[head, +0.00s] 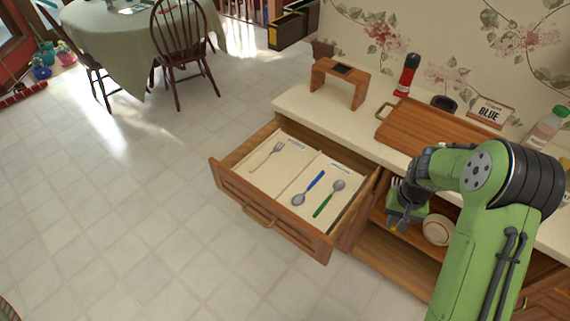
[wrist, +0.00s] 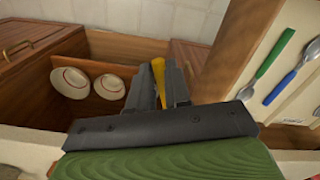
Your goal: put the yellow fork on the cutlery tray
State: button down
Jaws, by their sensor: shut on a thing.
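The yellow fork (wrist: 158,75) is held between the dark fingers of my gripper (wrist: 160,90) in the wrist view, and only part of it shows. In the head view my gripper (head: 402,222) is in front of the counter's open shelves, to the right of the open drawer. The fork is hard to make out there. The pale cutlery tray (head: 287,178) lies in the open drawer. A fork (head: 266,156) with a light handle lies in its left part. A blue-handled spoon (head: 308,188) and a green-handled spoon (head: 327,199) lie in its right part.
The drawer front (head: 265,212) juts out over the floor. On the counter are a wooden stand (head: 340,82), a red bottle (head: 407,75) and a wooden tray (head: 425,135). The space above the drawer is clear.

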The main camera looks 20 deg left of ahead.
aim_at(283, 169)
jog(key=i+j+u, duration=0.2)
jog(key=j+u, duration=0.2)
jog(key=i+j+u, duration=0.35)
jog(key=j, duration=0.2)
jog(key=i+j+u, duration=0.2)
jog(key=j+u, duration=0.2)
jog(key=i+j+u, duration=0.25)
jog(key=u, duration=0.15)
jog(key=i, duration=0.1)
